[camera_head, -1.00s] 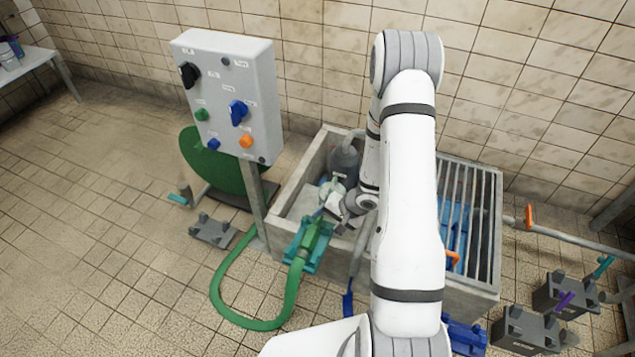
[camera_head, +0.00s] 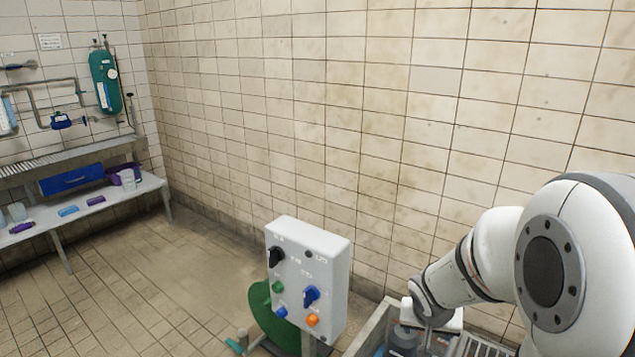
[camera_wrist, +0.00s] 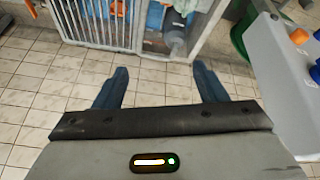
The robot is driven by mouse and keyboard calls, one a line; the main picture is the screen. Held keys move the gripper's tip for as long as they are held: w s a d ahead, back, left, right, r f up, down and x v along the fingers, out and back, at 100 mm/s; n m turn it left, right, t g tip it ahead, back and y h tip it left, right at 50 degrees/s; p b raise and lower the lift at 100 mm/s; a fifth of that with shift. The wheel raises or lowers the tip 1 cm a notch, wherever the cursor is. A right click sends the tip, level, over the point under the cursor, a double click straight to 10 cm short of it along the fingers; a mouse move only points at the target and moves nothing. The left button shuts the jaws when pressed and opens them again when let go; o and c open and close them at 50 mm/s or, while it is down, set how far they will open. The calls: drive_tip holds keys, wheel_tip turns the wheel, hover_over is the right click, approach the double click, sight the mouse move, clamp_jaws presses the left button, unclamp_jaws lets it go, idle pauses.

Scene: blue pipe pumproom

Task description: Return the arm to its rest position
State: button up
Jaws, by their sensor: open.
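My gripper (camera_wrist: 161,88) shows in the wrist view with its two dark blue fingers spread wide apart. It is open, and nothing is between the fingers but tiled floor. The grated basin (camera_wrist: 100,22) lies ahead of the fingers in that view, apart from them. In the head view my arm (camera_head: 490,255) is folded at the lower right, above the basin's rim (camera_head: 374,328). The fingers are not clearly visible in the head view.
A grey control box (camera_head: 308,275) with knobs and buttons stands left of my arm; it also shows at the wrist view's right edge (camera_wrist: 285,65). A white bench (camera_head: 85,215) with small items stands far left. The floor (camera_head: 170,270) between is clear.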

drive_tip(key=s+a+r+n+g+y+p, duration=0.1)
drive_tip(key=s+a+r+p, duration=0.2)
drive_tip(key=s+r, duration=0.4)
drive_tip(key=s+a+r+n+y+p, duration=0.1)
drive_tip(key=s+a+r+p, duration=0.3)
drive_tip(key=s+r, duration=0.4)
wheel_tip(320, 180, up, 3)
drive_tip(key=shift+s+a+r+n+g+p, duration=0.2)
drive_tip(key=shift+s+a+n+g+p, duration=0.15)
drive_tip(key=shift+a+n, duration=0.35)
